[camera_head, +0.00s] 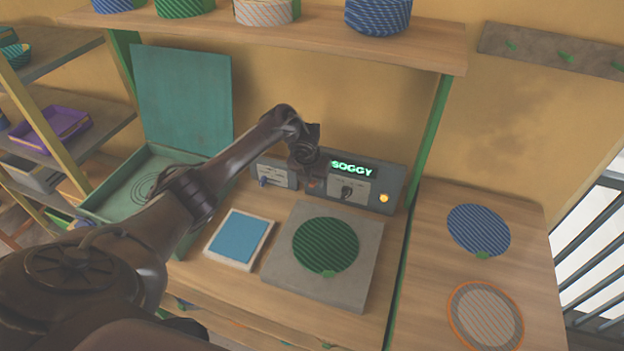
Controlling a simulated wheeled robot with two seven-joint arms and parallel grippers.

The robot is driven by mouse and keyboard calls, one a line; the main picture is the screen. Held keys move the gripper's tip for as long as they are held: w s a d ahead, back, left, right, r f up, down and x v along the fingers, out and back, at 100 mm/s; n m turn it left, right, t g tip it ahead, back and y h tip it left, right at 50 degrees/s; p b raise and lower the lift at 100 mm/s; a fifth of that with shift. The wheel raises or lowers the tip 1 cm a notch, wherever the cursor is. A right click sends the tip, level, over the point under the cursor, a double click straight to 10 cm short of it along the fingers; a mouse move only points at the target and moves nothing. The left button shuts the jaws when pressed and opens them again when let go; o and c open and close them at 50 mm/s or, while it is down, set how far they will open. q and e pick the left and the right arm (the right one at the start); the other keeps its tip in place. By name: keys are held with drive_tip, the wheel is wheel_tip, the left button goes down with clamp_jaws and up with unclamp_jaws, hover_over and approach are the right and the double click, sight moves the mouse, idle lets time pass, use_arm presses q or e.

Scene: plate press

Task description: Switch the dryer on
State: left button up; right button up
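The grey control panel (383,189) stands at the back of the workbench, against the wall. Its display (353,168) reads "SOGGY" in green letters. Below the display is a dark knob (347,193), and an orange light (384,198) glows at the right. My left gripper (311,184) points down in front of the panel's left part, left of the knob. It hides that part, and a small reddish spot shows at its tip. I cannot tell whether it touches the panel or how far its fingers are apart. My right gripper is not in view.
A grey slab (288,273) bearing a green striped disc (326,246) lies before the panel. A blue-topped white block (239,238) and an open teal box (183,98) are left. Two discs lie on the right table. A shelf (275,36) with baskets overhangs the panel.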

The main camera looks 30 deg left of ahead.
use_arm(q)
drive_tip(key=v, duration=0.7)
drive_tip(key=shift+b, duration=0.45)
drive_tip(key=shift+s+r, duration=0.1)
drive_tip(key=shift+s, duration=0.05)
